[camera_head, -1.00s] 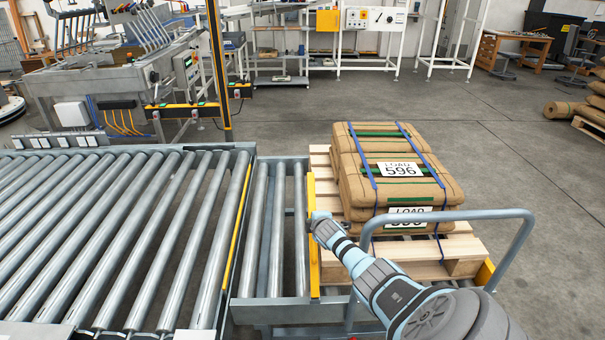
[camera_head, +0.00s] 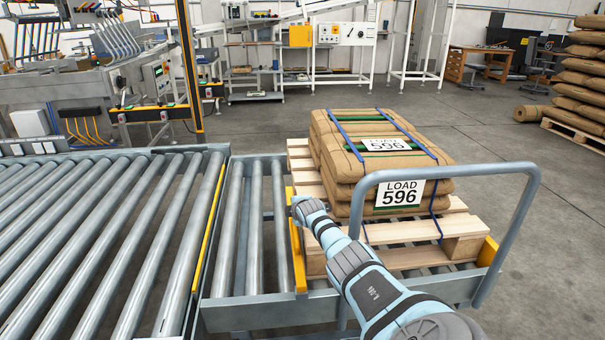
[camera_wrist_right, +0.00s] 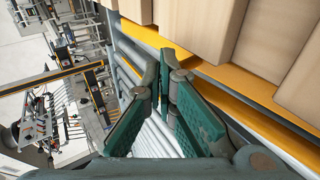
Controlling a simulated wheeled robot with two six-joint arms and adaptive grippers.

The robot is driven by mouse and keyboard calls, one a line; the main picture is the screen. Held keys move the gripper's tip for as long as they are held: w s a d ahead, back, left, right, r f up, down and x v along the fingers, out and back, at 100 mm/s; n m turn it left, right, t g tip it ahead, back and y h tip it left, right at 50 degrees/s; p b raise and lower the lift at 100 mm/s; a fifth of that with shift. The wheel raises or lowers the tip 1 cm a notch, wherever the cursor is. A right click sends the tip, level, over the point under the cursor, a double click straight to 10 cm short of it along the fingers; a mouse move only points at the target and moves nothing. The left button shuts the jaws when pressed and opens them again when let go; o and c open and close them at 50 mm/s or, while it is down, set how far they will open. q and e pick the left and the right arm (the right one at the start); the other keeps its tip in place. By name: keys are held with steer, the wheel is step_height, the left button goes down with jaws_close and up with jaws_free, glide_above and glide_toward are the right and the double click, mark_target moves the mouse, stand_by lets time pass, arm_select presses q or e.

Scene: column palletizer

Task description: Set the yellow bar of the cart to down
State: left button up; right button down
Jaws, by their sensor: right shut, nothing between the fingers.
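In the right wrist view the bar (camera_wrist_right: 250,85) crosses diagonally under the pallet's wooden blocks. My right gripper (camera_head: 296,206) is at the bar in the head view, partly hidden by its own wrist. In the wrist view its green fingers (camera_wrist_right: 166,75) are shut and empty, just left of the bar; I cannot tell whether they touch it. My left gripper is not in view.
The pallet (camera_head: 420,232) carries strapped brown sacks (camera_head: 380,165) labelled LOAD 596. The cart's grey handle (camera_head: 455,172) arches at the right front, near my right arm. A roller conveyor (camera_head: 100,240) fills the left. The floor right of the cart is clear.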

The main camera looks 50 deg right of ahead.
steer(key=shift+a, duration=0.1)
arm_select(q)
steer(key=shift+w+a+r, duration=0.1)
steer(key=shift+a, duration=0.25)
arm_select(e)
steer(key=shift+r, duration=0.1)
